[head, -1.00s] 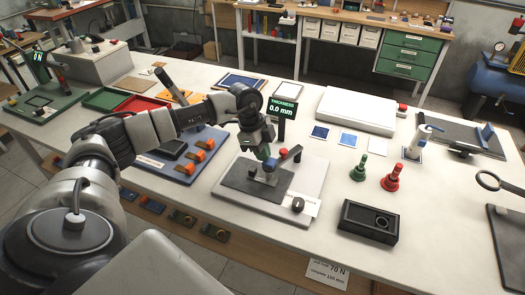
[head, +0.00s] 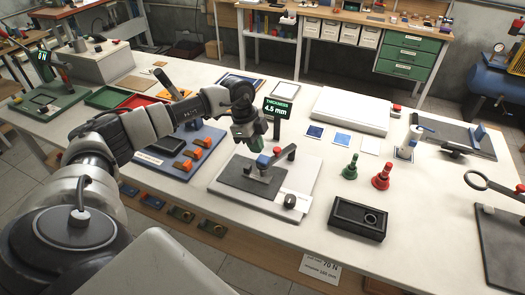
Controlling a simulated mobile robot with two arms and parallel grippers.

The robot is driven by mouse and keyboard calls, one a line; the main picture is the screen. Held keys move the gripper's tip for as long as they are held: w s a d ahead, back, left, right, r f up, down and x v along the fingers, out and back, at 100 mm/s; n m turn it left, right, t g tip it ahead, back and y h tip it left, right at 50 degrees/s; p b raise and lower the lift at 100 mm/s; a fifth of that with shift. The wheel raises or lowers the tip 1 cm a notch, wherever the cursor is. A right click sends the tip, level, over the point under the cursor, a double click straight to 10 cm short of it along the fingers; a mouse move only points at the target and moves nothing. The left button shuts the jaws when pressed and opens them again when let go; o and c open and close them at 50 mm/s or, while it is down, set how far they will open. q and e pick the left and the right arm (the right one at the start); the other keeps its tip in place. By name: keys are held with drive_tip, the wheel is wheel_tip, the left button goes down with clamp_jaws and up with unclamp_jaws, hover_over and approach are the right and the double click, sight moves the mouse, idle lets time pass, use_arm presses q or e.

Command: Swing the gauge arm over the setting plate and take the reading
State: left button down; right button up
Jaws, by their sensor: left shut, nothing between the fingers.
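The gauge stand has a pale base (head: 230,187) with a dark grey plate (head: 240,178) on it. A dark gauge arm (head: 284,156) with a red knob (head: 277,151) and a blue part (head: 262,160) stands over the plate's right part. I cannot tell which surface is the setting plate. The thickness display (head: 277,109) behind it reads 4.5 mm. My left gripper (head: 257,147) is shut and empty, just above and behind the blue part, seemingly apart from it; its fingertips are partly hidden. My right gripper is not in view.
A blue tray with orange parts (head: 155,160) lies left, under my arm. The white table is clear between the stand and the stamps.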

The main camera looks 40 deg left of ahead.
use_arm(q)
drive_tip(key=shift+s+d+r+b, duration=0.1)
drive_tip(key=shift+r+b, duration=0.3)
drive_tip(key=shift+r, duration=0.2)
drive_tip(key=shift+s+d+r+b, duration=0.1)
drive_tip(key=shift+r+b, duration=0.3)
drive_tip(key=shift+r, duration=0.15)
drive_tip(key=b+v, duration=0.1)
drive_tip(key=v, duration=0.7)
drive_tip(key=shift+a+r+b, duration=0.15)
drive_tip(key=shift+a+b, duration=0.25)
drive_tip(key=shift+a, duration=0.05)
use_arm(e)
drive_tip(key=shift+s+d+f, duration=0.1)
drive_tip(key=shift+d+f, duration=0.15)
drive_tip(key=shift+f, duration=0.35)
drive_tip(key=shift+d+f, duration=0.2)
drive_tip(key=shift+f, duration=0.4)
use_arm(q)
drive_tip(key=shift+d, duration=0.1)
drive_tip(key=shift+w, duration=0.1)
